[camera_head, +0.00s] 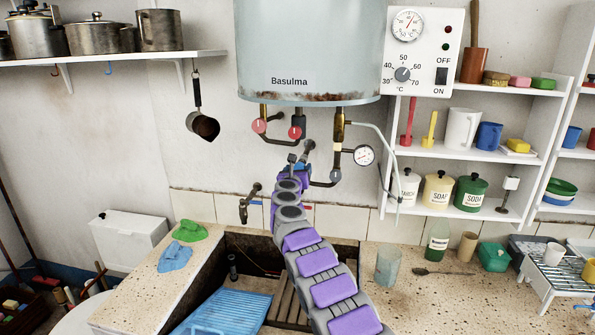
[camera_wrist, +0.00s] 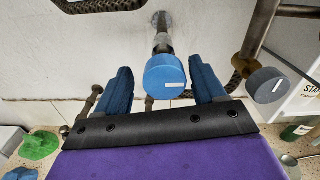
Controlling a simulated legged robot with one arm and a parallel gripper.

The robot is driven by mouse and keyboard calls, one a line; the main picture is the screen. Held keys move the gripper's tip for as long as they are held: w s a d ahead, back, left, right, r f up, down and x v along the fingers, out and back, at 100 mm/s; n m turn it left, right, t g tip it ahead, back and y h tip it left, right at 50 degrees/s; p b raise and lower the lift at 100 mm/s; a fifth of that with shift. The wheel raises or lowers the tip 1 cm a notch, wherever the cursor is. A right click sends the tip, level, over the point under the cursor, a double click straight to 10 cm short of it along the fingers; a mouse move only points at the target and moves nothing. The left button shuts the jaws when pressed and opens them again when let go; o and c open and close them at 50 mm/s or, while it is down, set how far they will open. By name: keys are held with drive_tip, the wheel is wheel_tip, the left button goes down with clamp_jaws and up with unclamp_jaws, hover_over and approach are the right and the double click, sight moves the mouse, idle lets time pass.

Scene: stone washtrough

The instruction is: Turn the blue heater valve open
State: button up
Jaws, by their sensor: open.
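The blue heater valve (camera_wrist: 165,77) is a round blue knob with a short white mark on its face, lying roughly level. It sits on a metal fitting that comes out of the wall. My gripper (camera_wrist: 160,66) is open, with one blue finger on each side of the knob and a gap visible on both sides. In the head view my purple arm reaches up over the trough to the pipes under the heater, and my gripper (camera_head: 293,169) is small there. The knob is mostly hidden by my gripper in that view.
A grey round knob (camera_wrist: 267,85) stands just right of my gripper. A wall tap (camera_head: 246,207) is left of my arm over the stone trough (camera_head: 345,252).

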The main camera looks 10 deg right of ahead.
drive_tip(key=shift+d, duration=0.25)
drive_tip(key=c, duration=1)
drive_tip(key=shift+a, duration=0.1)
drive_tip(key=shift+c, duration=0.2)
